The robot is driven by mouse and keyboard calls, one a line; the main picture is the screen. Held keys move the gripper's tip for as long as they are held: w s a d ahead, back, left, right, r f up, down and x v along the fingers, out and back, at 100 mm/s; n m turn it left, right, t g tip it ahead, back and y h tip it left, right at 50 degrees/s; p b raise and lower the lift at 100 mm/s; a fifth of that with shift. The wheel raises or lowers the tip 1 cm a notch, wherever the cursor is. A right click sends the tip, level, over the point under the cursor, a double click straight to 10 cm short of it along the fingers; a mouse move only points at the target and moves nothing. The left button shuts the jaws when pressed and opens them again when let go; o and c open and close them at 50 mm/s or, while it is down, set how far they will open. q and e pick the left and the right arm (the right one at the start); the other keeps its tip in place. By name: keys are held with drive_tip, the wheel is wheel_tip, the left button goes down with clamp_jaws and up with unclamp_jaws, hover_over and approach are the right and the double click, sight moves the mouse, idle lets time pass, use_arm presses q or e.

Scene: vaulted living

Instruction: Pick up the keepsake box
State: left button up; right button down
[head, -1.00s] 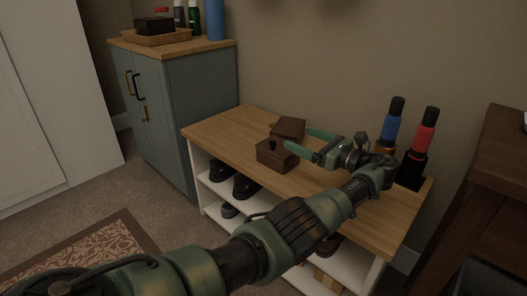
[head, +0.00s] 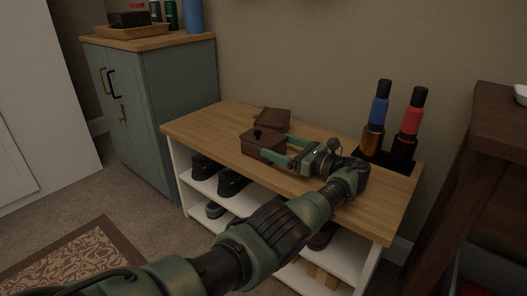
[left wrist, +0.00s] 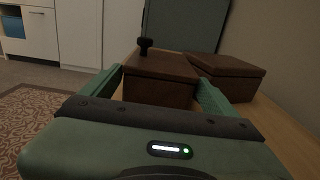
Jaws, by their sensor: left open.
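Two brown wooden boxes sit on the bench top. The nearer box (head: 258,150) has a dark knob on top; the other box (head: 273,120) has a plain lid and stands just behind it. I cannot tell from looks alone which is the keepsake box. My left gripper (head: 276,150) is open at the knobbed box, reaching in from the right. In the left wrist view the knobbed box (left wrist: 160,80) shows between the two fingers, and the plain box (left wrist: 228,75) is outside them, to the right. Contact with the fingers cannot be told. My right gripper is not in view.
The wooden bench (head: 212,127) has shoes on white shelves below. A dark stand with a blue bottle (head: 378,111) and a red bottle (head: 411,121) is at its right end. A grey-blue cabinet (head: 180,100) stands left, a dark wooden table (head: 497,130) right. The wall is close behind.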

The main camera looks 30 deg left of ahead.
sight(266, 140)
use_arm(q)
drive_tip(key=a+b, duration=0.1)
drive_tip(key=a, duration=0.3)
drive_tip(key=shift+w+a+f, duration=0.1)
drive_tip(key=shift+a+f, duration=0.05)
drive_tip(key=shift+a, duration=0.1)
drive_tip(key=shift+w+a+b, duration=0.1)
drive_tip(key=shift+a+b, duration=0.2)
drive_tip(key=shift+a, duration=0.25)
drive_tip(key=c, duration=1.2)
drive_tip(key=shift+r, duration=0.2)
drive_tip(key=shift+c, duration=0.6)
drive_tip(key=shift+r, duration=0.1)
